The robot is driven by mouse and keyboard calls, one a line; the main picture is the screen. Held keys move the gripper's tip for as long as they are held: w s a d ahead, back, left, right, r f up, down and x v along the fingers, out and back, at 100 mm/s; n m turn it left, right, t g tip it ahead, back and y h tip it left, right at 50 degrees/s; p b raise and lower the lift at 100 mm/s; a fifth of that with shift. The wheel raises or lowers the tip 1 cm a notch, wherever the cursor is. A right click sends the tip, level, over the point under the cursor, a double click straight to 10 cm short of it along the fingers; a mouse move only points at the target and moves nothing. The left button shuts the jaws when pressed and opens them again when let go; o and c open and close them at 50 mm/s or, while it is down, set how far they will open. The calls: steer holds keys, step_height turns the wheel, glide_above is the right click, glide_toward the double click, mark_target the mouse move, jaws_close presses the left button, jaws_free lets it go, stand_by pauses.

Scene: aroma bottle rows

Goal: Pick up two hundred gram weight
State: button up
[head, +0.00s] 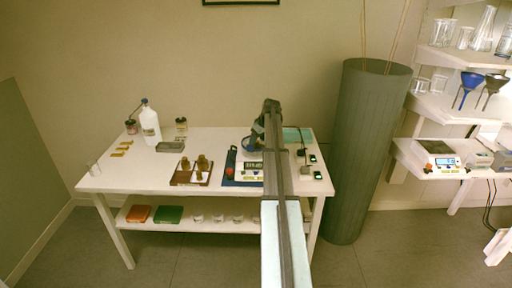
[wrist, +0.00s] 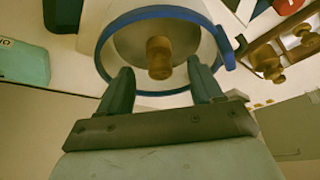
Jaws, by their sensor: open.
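A brass cylindrical weight (wrist: 158,57) stands on a round pale pan with a blue rim (wrist: 165,12) in the wrist view. No marking on it is readable, so I cannot tell its mass. My gripper (wrist: 159,72) is open and empty, its dark fingers apart at either side of the weight's line, seemingly short of it. More brass weights (wrist: 302,34) stand in a wooden holder at the upper right of the wrist view. In the head view this weight holder (head: 192,172) is on the table, left of my arm. My arm hides part of the pan area there.
The white table (head: 130,178) also bears a white bottle (head: 150,122), a grey dish (head: 170,147), yellow pieces (head: 122,149) and a blue board (head: 230,167). A tall green-grey cylinder (head: 368,150) stands right of the table.

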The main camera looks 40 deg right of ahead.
steer(key=x, duration=0.3)
steer(key=shift+w+f, duration=0.15)
steer(key=shift+f, duration=0.05)
